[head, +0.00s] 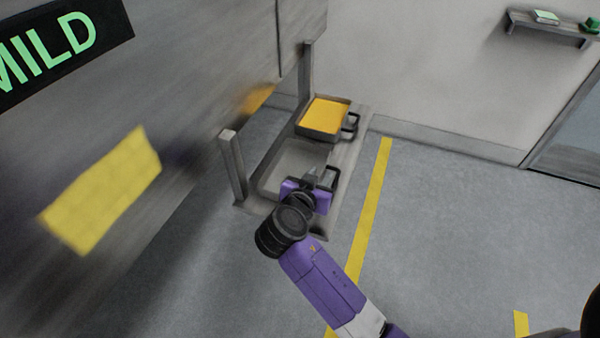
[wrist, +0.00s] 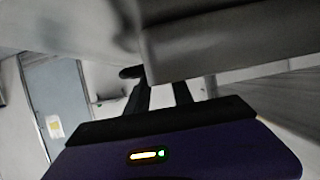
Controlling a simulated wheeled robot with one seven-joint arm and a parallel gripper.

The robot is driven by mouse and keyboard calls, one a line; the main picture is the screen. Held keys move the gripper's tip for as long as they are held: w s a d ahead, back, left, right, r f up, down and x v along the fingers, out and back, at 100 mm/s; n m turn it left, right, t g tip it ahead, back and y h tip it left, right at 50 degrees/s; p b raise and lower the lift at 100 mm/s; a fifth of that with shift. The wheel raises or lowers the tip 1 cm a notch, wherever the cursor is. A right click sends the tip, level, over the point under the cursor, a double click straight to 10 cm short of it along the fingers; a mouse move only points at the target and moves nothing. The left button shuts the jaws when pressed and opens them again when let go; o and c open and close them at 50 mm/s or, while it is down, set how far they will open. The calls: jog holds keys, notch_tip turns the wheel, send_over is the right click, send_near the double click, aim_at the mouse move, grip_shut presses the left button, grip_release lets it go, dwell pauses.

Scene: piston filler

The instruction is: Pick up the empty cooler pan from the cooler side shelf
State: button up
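The empty cooler pan (head: 290,160), grey with bare insides, sits on the low side shelf (head: 345,160) in the head view. Its dark handle (head: 335,174) sticks out to the right. My gripper (head: 322,178) is at the handle side of this pan, partly covering its near right corner. In the wrist view a grey wall of a pan (wrist: 230,35) fills the upper right. Two dark fingers of my gripper (wrist: 165,88) reach toward it with a gap between them. A dark rounded end, perhaps the handle (wrist: 130,72), shows by the left finger. Whether the fingers grip the handle is unclear.
A second pan (head: 325,116) full of yellow-orange stuff sits farther back on the same shelf, its handle also to the right. Posts (head: 233,165) and a large grey machine side (head: 190,80) stand to the left. Floor to the right is clear, with a yellow line (head: 370,215).

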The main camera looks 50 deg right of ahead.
jog(key=shift+x, duration=1)
grip_shut()
jog(key=shift+r, duration=0.1)
dwell(0.6)
